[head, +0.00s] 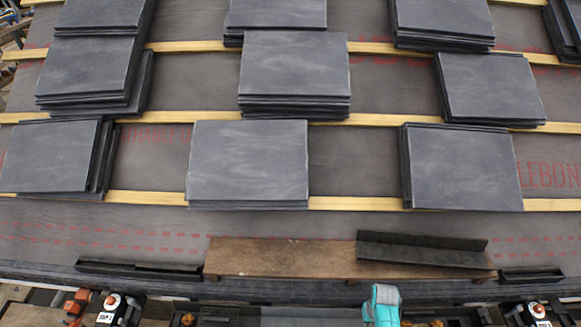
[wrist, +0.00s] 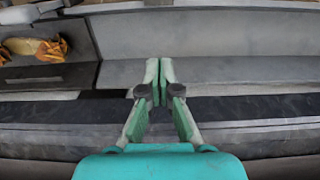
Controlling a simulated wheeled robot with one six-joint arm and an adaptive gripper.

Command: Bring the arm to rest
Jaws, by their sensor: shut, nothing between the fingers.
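My gripper (wrist: 160,75) shows in the wrist view with its green and grey fingertips together and nothing between them. It hangs over a grey ledge and a dark strip. In the head view a teal part of my arm (head: 382,305) stands at the bottom edge, just below the wooden plank. The fingertips cannot be made out in the head view.
Stacks of dark slates (head: 248,162) lie on the wooden battens (head: 150,197) across the roof. A brown plank (head: 280,258) bears a dark angled piece (head: 420,248) at the eave. Tools (head: 120,308) lie along the bottom edge. An orange-yellow item (wrist: 45,50) lies at left in the wrist view.

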